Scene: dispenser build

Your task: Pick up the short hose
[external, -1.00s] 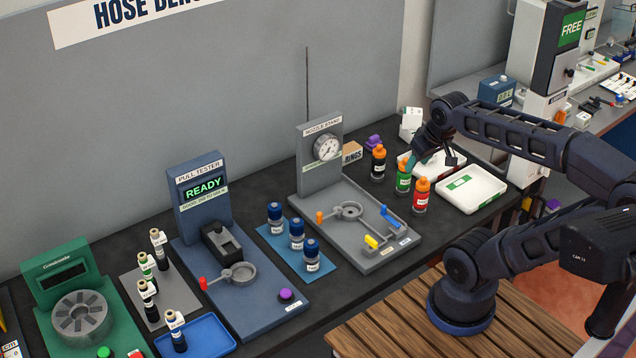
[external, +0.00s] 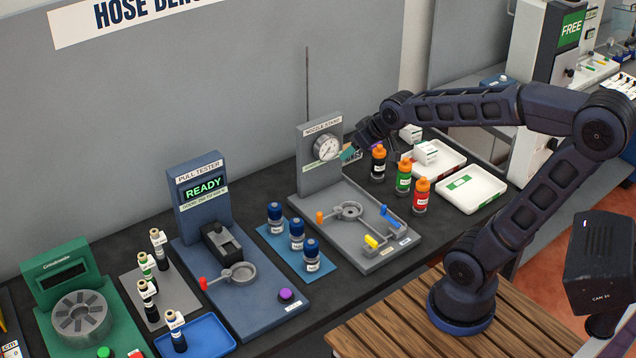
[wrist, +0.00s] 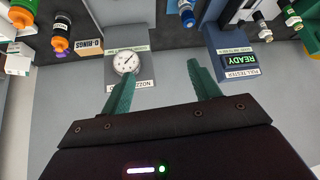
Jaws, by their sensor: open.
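Several small dark upright pieces with pale, labelled tops stand on a grey mat (external: 136,287) in the external view; I take these for the hoses. One of them (external: 147,300) is at the mat's front. Another such piece (external: 176,333) stands in the blue tray (external: 222,347). I cannot tell which is the short hose. In the wrist view one piece (wrist: 263,30) shows at the upper right. My gripper (wrist: 152,72) is open and empty, with green fingers. In the external view its fingertips (external: 347,154) are beside the nozzle stand's gauge, far right of the hoses.
The nozzle stand (external: 320,178) has a tall thin rod. The pull tester (external: 195,205) reads READY and stands between the stand and the hoses. Blue bottles (external: 297,237) stand on a blue mat. Orange-capped bottles (external: 404,177) and white trays (external: 472,190) are at right.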

